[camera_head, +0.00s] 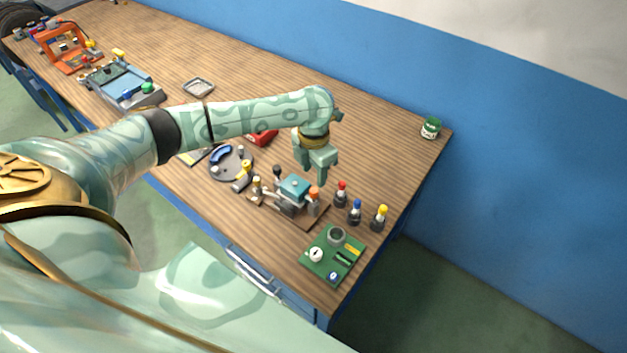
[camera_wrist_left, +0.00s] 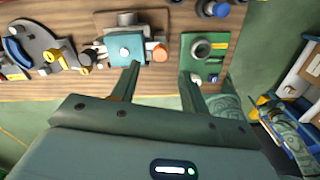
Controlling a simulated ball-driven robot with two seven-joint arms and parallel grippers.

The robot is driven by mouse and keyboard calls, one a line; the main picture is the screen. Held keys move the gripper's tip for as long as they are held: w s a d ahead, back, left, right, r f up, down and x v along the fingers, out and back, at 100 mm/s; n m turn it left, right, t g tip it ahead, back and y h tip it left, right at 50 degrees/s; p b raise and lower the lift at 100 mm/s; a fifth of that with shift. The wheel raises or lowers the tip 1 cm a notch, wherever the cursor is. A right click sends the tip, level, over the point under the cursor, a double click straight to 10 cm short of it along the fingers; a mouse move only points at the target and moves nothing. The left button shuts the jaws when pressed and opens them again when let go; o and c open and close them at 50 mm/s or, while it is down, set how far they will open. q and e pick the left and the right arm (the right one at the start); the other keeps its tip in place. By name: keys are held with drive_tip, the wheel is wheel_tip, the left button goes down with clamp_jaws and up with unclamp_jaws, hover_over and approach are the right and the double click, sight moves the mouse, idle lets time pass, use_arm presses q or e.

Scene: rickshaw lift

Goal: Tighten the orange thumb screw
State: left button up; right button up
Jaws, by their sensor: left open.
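In the left wrist view the orange screw (camera_wrist_left: 159,52) is beside the teal block (camera_wrist_left: 124,47), just beyond the gap between my fingers. My left gripper (camera_head: 317,173) points down above and behind the fixture in the head view. Its fingers (camera_wrist_left: 160,80) are spread and empty, apart from the screw. My right gripper is in neither view.
Red, blue and yellow-topped drivers (camera_head: 355,212) stand right of the fixture. A grey round plate (camera_head: 230,165) with a blue handle is to its left. A green jar (camera_head: 431,128) stands at the far corner.

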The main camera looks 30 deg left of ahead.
use_arm(q)
wheel_tip(320, 180, up, 9)
drive_tip(key=p, duration=0.1)
idle(0.6)
